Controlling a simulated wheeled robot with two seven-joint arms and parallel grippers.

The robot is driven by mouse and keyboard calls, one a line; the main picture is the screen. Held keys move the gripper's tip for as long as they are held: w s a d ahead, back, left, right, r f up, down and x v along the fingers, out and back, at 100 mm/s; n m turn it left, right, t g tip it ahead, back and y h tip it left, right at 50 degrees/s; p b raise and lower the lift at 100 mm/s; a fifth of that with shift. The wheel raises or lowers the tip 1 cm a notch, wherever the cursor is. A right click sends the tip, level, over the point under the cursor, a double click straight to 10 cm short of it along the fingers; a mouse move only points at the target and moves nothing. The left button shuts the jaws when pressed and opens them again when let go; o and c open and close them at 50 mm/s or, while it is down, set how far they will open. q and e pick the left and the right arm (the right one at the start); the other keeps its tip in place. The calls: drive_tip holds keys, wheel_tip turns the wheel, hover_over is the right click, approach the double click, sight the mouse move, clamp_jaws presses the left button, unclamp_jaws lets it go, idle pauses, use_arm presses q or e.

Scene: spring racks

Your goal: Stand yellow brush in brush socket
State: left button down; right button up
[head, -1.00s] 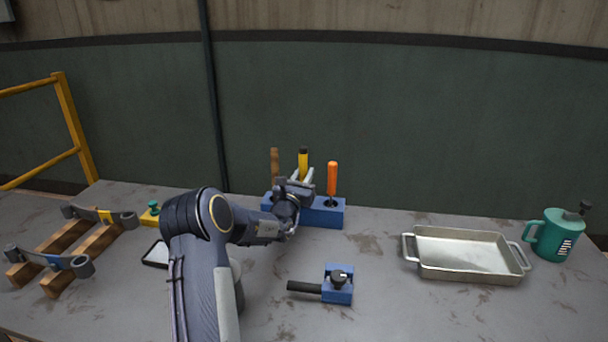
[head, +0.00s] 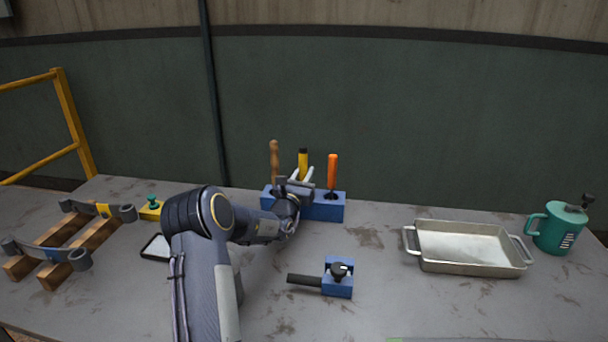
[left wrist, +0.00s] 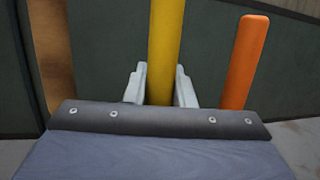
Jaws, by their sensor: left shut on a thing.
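The yellow brush (head: 303,162) stands about upright over the middle of the blue rack block (head: 332,211), with its dark-topped handle showing. My left gripper (head: 301,175) is shut on this handle. The left wrist view shows the yellow handle (left wrist: 166,45) between the two pale fingers (left wrist: 160,88). The gripper hides the brush's lower end and the socket, so I cannot tell how deep it sits. My right gripper is not in view.
A brown handle (head: 274,162) stands left of the brush and an orange handle (head: 333,172) right. A blue clamp-like block (head: 338,286) lies in front. A metal tray (head: 468,268) and green can (head: 560,232) are right. Wooden racks (head: 85,245) are left.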

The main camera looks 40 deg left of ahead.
use_arm(q)
drive_tip(key=shift+f, duration=0.1)
drive_tip(key=shift+f+b, duration=0.45)
drive_tip(key=shift+f, duration=0.05)
drive_tip(key=c, duration=1.1)
unclamp_jaws()
drive_tip(key=shift+c, duration=0.2)
